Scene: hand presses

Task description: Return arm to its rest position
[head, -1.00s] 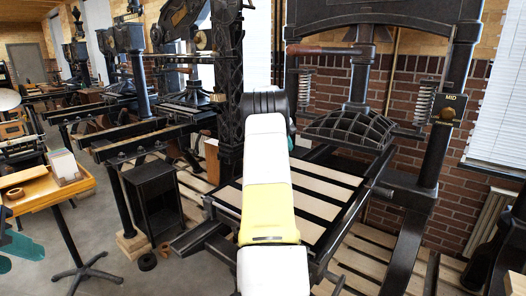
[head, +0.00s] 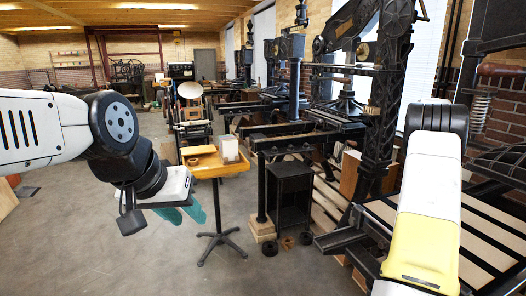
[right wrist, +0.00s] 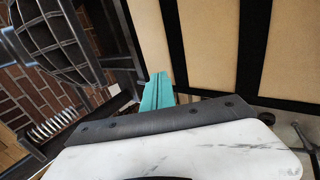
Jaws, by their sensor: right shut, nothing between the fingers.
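My right arm (head: 430,205), white with a yellow band, reaches forward beside the large press at the right of the head view. Its gripper is hidden there behind the arm. In the right wrist view the teal fingers of my right gripper (right wrist: 157,92) are together and empty, in front of the press's slatted bed (right wrist: 210,40). My left arm (head: 60,130) comes in from the left of the head view. My left gripper (head: 186,212) points down over open floor, near the yellow stand. Its teal fingers are partly hidden by the wrist, so their opening is unclear.
A yellow-topped stand (head: 207,165) holds a pale box (head: 229,148) and a tape-like ring. A black cabinet (head: 290,190) stands beside it. Several iron presses line the right side. The grey floor (head: 100,240) at front left is clear.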

